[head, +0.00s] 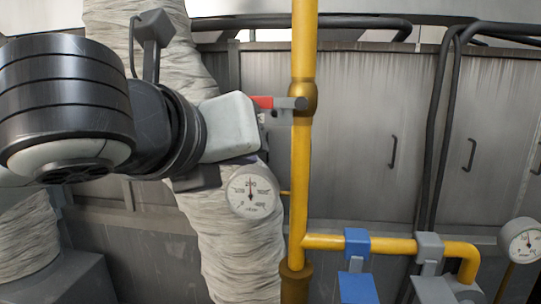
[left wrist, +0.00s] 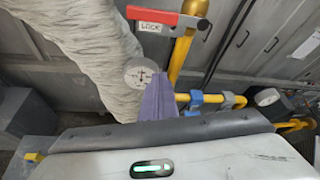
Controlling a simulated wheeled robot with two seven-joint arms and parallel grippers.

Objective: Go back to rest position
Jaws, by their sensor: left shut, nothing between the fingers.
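My left arm comes in from the left in the head view, its pale hand body in front of the pipes. My left gripper (left wrist: 160,84) is shut, its purple fingers together with nothing between them. A red valve handle (head: 263,102) points left from the vertical yellow pipe (head: 302,185), roughly level. In the left wrist view the handle (left wrist: 163,18) carries a LOCK label and lies beyond the fingertips, apart from them. The hand hides part of the handle's surroundings in the head view. My right gripper is not in view.
A round gauge (head: 252,192) is close to the hand, left of the yellow pipe. A second gauge (head: 521,241) is at the right. Wrapped pipes (head: 240,262), blue valve (head: 357,242) and black cables (head: 434,150) stand before grey cabinets (head: 365,100).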

